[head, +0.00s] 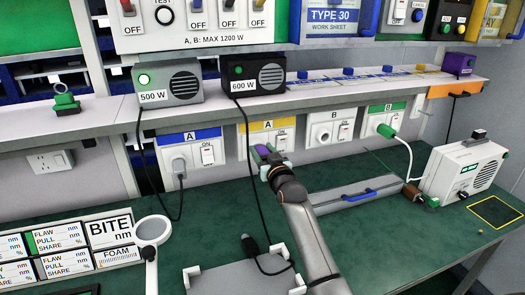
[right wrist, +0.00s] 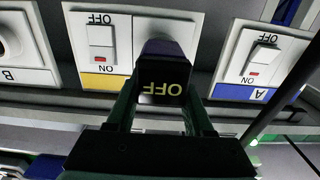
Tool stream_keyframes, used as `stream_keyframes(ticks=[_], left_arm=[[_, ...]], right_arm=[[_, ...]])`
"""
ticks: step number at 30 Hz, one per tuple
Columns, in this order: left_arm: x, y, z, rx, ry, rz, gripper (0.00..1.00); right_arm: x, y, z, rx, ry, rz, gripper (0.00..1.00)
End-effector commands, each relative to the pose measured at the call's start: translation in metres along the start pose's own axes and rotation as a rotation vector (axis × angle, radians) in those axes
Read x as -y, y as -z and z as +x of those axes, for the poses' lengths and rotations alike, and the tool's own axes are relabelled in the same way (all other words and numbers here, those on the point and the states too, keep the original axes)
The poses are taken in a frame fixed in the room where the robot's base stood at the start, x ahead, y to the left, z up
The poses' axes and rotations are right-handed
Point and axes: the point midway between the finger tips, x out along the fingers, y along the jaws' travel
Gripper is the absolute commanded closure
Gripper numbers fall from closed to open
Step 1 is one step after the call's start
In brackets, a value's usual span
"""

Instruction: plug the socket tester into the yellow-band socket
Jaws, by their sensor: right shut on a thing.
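The socket tester (head: 262,150) is a small purple and black block. In the right wrist view it (right wrist: 165,75) shows a dark face with "OFF" in yellow letters, upside down. My right gripper (head: 267,165) is shut on it and holds it at the yellow-band socket (head: 282,139), marked A. In the right wrist view the yellow-band plate (right wrist: 98,45) is behind the tester, with its switch beside it. The tester covers the socket's outlet, and I cannot tell whether its pins are in. My left gripper is not in view.
A grey plug sits in the blue-band socket (head: 190,152) to the left. The 600 W box (head: 253,73) has a black cord hanging past the yellow plate to a plug (head: 249,243) by the grey tray (head: 215,283). A blue-handled grey case (head: 325,199) lies right of my arm.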

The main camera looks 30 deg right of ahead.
Motion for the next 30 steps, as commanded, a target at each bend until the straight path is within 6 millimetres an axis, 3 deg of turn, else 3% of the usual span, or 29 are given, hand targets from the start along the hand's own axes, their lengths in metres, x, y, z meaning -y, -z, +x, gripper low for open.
stream_keyframes(ticks=[24, 25, 30], left_arm=[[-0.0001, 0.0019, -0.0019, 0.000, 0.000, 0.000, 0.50], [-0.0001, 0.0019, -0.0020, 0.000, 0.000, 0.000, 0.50], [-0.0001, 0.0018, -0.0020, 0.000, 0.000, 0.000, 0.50]], right_arm=[[0.0003, 0.0013, 0.0054, -0.003, 0.000, 0.000, 1.00], [0.0003, 0.0013, 0.0054, -0.003, 0.000, 0.000, 0.44], [0.0004, 0.0009, 0.0053, -0.002, 0.000, 0.000, 0.25]])
